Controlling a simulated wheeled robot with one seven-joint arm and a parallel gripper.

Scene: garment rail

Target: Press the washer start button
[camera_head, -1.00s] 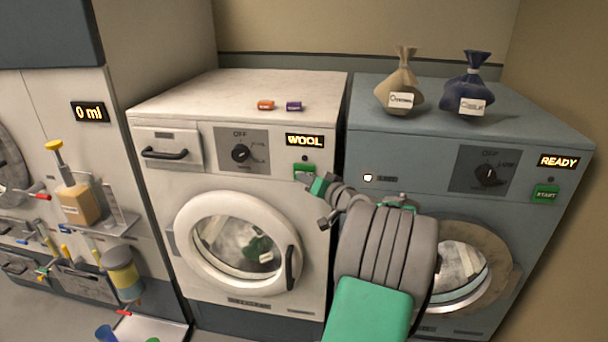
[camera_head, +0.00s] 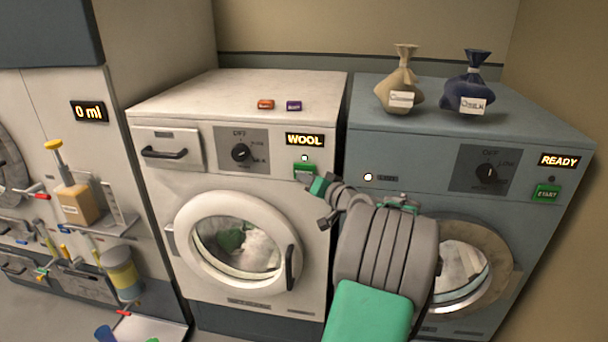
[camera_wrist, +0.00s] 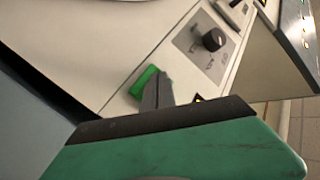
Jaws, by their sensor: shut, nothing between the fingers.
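The white washer (camera_head: 245,190) stands in the middle of the head view. Its display (camera_head: 305,140) reads WOOL, and its door is closed with laundry (camera_head: 240,246) behind the glass. The green start button (camera_head: 304,170) is below the display, with a small lit lamp (camera_head: 305,158) above it. My gripper (camera_head: 311,180) is shut and empty, its tip at the lower edge of the button. In the wrist view the gripper tips (camera_wrist: 157,88) lie right at the green button (camera_wrist: 143,80); they hide part of it. I cannot tell how far the button is pressed.
A blue-grey dryer (camera_head: 410,150) with a READY display (camera_head: 559,161) stands to the right, bearing a tan sack (camera_head: 400,88) and a navy sack (camera_head: 470,90). Orange (camera_head: 265,104) and purple (camera_head: 294,106) blocks lie on the washer. A dispenser shelf (camera_head: 110,222) is at left.

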